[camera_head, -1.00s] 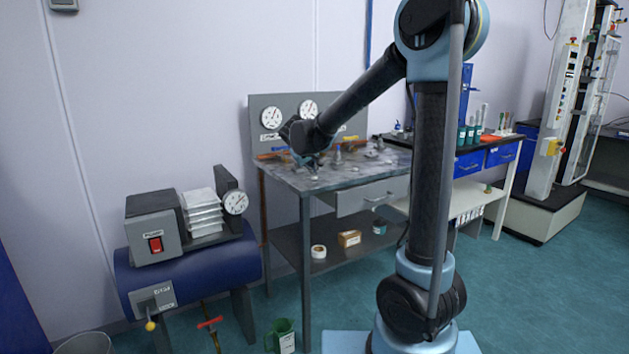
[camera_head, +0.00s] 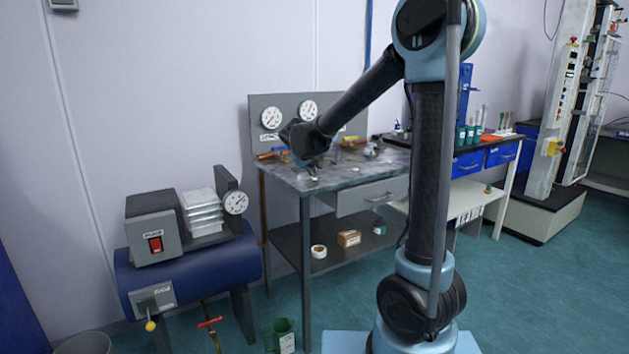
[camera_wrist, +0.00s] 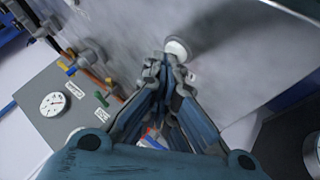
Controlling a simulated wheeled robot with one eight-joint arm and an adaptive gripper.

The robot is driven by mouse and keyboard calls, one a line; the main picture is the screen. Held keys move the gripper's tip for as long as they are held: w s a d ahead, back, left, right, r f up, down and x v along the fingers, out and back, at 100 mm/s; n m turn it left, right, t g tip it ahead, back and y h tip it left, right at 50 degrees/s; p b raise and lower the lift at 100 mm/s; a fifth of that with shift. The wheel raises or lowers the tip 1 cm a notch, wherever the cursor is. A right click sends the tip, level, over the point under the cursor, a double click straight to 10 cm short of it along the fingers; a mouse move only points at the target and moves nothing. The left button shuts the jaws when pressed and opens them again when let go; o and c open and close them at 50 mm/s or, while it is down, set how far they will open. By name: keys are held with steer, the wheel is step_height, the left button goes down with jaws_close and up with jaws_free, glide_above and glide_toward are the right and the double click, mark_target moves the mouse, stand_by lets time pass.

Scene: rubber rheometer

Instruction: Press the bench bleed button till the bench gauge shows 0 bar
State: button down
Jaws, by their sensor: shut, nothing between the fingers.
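The bench (camera_head: 350,179) has a grey back panel with two white dial gauges, a left one (camera_head: 271,118) and a right one (camera_head: 308,110). Their readings are too small to tell. One panel gauge (camera_wrist: 53,103) also shows at the left of the wrist view. My gripper (camera_wrist: 166,62) is shut and empty, pointing down at the bench top. A round white knob, which looks like the bleed button (camera_wrist: 177,47), stands just beyond its fingertips. I cannot tell whether they touch. In the head view my gripper (camera_head: 314,154) is over the bench's left part, partly hidden by my wrist.
Valves with coloured handles (camera_wrist: 92,60) line the bench's back edge near my gripper. A blue tank (camera_head: 195,270) with a red-switch box and a separate gauge (camera_head: 235,203) stands left of the bench. A tape roll (camera_head: 318,252) and small boxes lie on the lower shelf.

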mark_target(312, 178)
steer(key=shift+r, duration=0.85)
steer(key=shift+r, duration=2.55)
